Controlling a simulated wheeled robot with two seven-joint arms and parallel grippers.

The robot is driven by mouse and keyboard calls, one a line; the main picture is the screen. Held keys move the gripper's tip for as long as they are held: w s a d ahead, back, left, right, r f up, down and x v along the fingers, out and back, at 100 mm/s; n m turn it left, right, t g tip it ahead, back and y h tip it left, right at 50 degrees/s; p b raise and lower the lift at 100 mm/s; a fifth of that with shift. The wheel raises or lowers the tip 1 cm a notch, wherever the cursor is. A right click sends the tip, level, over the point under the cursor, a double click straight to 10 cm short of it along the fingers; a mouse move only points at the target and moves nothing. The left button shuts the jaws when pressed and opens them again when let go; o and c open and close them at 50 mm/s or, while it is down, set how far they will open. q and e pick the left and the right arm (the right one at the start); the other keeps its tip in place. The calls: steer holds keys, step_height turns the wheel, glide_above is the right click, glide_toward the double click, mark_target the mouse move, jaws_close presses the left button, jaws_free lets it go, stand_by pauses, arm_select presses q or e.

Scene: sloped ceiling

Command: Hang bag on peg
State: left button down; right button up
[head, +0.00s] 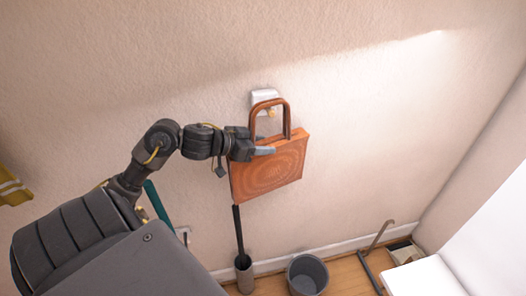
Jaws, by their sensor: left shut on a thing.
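The bag (275,172) is orange-brown with a swirl pattern and has a stiff arched brown handle (285,106) on top. My left gripper (268,150) is shut on the bag at its upper left, just below the handle. The bag hangs upright, slightly tilted, close to the wall. A white wall mount (264,96) with a small tan peg (271,112) shows behind and through the handle loop. I cannot tell from this view whether the handle rests on the peg. My right gripper is not in view.
Below stand a grey bucket (307,275) and a dark-handled brush in a holder (243,272) on the wooden floor. A metal-framed item (372,260) and a white surface (425,277) are at lower right. The wall around the peg is clear.

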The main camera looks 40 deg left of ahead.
arm_select(q)
steer(key=shift+w+a, duration=0.2)
steer(key=shift+a, duration=0.05)
steer(key=shift+w+a+f, duration=0.25)
steer(key=shift+a, duration=0.1)
steer(key=shift+a+f, duration=0.1)
steer(key=shift+w+f, duration=0.1)
stand_by(0.4)
